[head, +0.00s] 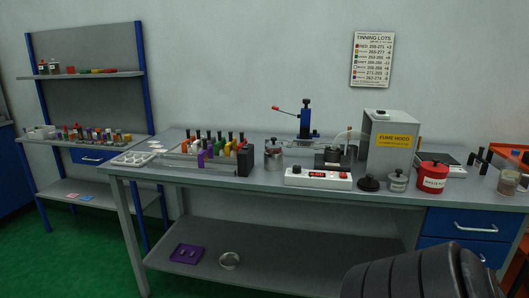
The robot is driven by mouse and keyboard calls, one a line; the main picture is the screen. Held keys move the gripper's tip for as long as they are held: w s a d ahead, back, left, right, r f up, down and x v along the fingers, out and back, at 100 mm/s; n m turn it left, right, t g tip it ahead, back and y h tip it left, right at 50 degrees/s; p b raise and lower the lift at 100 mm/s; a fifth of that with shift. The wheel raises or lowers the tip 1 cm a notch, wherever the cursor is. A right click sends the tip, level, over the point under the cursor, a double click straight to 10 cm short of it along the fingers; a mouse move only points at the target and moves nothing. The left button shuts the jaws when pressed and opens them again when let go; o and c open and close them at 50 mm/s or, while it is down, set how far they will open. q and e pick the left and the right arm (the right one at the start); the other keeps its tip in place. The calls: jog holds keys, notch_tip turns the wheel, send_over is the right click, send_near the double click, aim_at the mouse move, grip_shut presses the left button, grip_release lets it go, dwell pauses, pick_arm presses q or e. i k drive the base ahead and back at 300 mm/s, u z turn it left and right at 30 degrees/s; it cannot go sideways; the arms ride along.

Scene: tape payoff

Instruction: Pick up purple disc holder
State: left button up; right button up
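Several coloured holders with black tops stand in a row in a rack (170,163) on the workbench, among them a purple one (201,159) at the front and another purple one (210,151) just behind it. Green, orange, yellow and white ones stand around them. I cannot tell discs on them at this size. A flat purple plate (186,254) with small pieces on it lies on the bench's lower shelf. Neither gripper shows. A dark ribbed part, probably mine, fills the bottom right corner and hides some of the bench front.
The grey workbench (250,187) also bears a white control box (318,178), a fume hood box (391,145), a red pot (433,176) and a blue-columned press (305,122). A shelf rack (85,74) stands left.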

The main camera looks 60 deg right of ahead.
aim_at(209, 149)
jog(key=z, duration=2.6)
jog(key=k, duration=0.75)
jog(key=u, duration=3.85)
jog(key=i, duration=0.15)
jog(key=z, duration=2.45)
jog(key=i, duration=1.1)
jog(key=z, duration=0.5)
jog(key=i, duration=1.05)
jog(key=z, duration=0.95)
